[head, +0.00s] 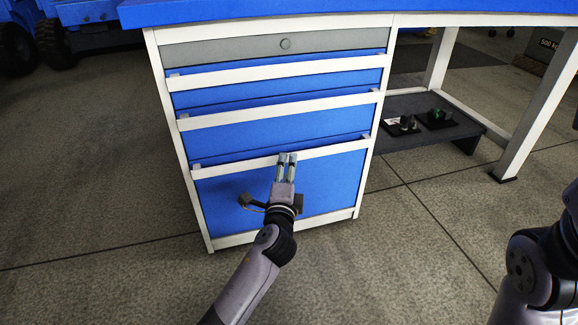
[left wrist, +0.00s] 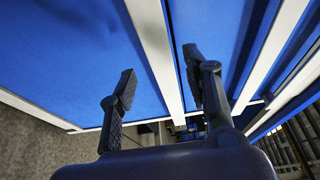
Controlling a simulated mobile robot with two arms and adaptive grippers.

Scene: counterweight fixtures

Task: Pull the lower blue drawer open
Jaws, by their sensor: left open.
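The lower blue drawer (head: 325,185) is the tallest front at the bottom of the cabinet and looks shut. A white handle bar (head: 225,169) runs along its top edge. My left gripper (head: 287,157) is at the middle of this bar, its fingertips overlapping it in the head view. In the left wrist view my left gripper (left wrist: 160,75) is open, with the white bar (left wrist: 150,30) passing between its spread fingers. I cannot tell whether either finger touches the bar. My right arm shows at the right edge of the head view; its gripper is out of view.
A blue worktop (head: 330,8) covers the cabinet. A low dark shelf (head: 400,145) with small parts stands right. The floor in front is clear.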

